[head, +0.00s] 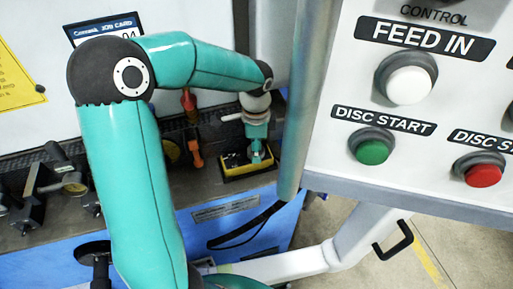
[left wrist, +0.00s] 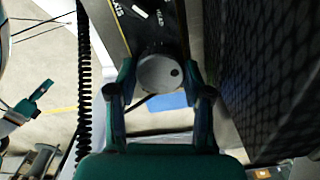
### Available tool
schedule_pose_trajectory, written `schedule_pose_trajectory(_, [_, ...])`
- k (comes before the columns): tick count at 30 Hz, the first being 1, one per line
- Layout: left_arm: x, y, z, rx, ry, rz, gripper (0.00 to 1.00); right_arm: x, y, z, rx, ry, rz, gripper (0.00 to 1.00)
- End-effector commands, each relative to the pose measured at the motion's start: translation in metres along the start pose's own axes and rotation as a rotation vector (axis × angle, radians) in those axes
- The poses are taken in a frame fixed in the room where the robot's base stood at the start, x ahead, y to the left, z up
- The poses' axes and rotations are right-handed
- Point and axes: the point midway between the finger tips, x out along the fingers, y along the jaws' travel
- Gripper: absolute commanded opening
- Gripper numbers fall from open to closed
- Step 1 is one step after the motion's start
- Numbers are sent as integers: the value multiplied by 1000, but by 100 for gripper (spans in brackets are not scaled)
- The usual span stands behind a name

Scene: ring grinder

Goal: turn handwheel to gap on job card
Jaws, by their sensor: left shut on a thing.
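In the left wrist view the handwheel (left wrist: 158,73) is a small grey round knob with a dark dot near its right side. My left gripper (left wrist: 158,82) has a finger on each side of it and is shut on it. In the head view my left gripper (head: 258,140) points down at a yellow-edged black housing (head: 235,172) and hides the handwheel. The job card (head: 88,30) is on the wall behind; my arm covers most of it, leaving its title and "04" showing. A teal and black part, perhaps my right gripper (left wrist: 38,93), shows at the left of the wrist view.
A control panel (head: 430,140) with white, green and red buttons fills the right of the head view. A grey post (head: 306,110) stands close right of my left gripper. Orange-handled clamps (head: 193,140) and black fittings (head: 35,195) line the bench at the left.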

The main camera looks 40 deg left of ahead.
Motion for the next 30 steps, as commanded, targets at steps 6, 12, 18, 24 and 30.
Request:
schedule_pose_trajectory(6, [2,0,0,-168,1,-3,15,10,4,0,0,0,0,35])
schedule_pose_trajectory(12, [2,0,0,-355,1,-3,15,18,7,0,0,0,0,35])
schedule_pose_trajectory(18, [1,0,-1,-544,1,-2,15,26,9,0,0,0,0,35])
schedule_pose_trajectory(24, [1,0,-1,-735,2,-2,15,32,12,0,0,0,0,35])
schedule_pose_trajectory(30, [1,0,-1,-925,3,-1,15,39,14,0,0,0,0,35])
